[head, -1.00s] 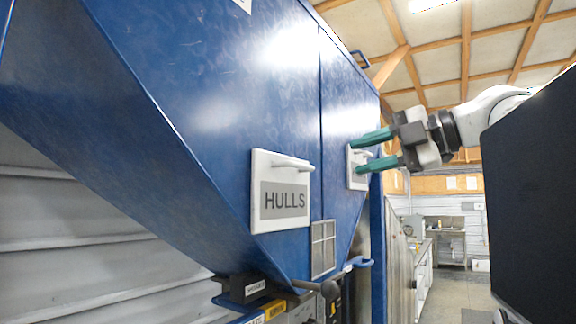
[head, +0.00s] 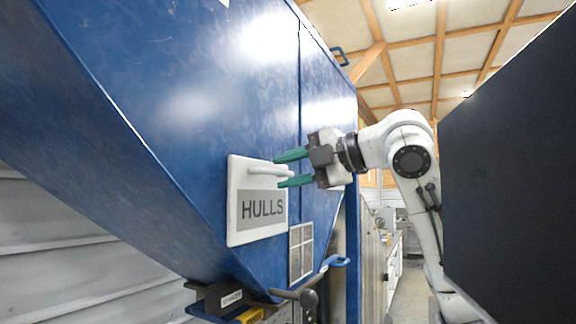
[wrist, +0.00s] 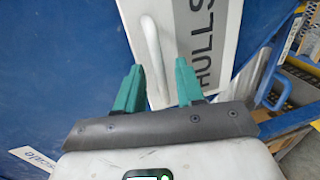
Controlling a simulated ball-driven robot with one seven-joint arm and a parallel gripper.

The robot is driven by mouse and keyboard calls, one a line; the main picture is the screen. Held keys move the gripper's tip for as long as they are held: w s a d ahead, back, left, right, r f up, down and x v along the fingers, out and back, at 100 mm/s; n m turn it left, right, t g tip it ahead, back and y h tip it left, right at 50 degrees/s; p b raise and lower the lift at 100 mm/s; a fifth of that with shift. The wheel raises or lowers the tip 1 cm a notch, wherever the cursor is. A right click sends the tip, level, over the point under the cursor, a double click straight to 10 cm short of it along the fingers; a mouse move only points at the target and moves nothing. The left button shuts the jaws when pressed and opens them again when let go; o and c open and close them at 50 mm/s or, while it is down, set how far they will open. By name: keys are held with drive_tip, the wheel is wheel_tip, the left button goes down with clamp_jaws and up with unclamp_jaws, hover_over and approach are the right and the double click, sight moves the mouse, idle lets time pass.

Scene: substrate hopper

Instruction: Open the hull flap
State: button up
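The hull flap (head: 235,195) is a white panel with a grey HULLS label on the blue hopper's sloping face. It looks shut, flush against the hopper. Its white bar handle (head: 264,171) crosses the upper part of the panel. My gripper (head: 281,170) is open, its two green fingers pointing at the handle, one above and one below it in the head view. In the wrist view the handle (wrist: 151,45) runs between the open fingers (wrist: 158,80), which are apart from it on both sides. I cannot tell how deep the handle sits between them.
The blue hopper (head: 180,90) fills the left and middle. A small gridded window (head: 301,252) sits right of the flap's lower edge. A dark knob-ended lever (head: 308,298) and a small labelled box (head: 222,299) are below. Open floor (head: 408,295) shows at the right.

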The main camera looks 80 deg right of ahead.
drive_tip(key=shift+w, duration=0.2)
clamp_jaws()
idle(0.3)
idle(0.3)
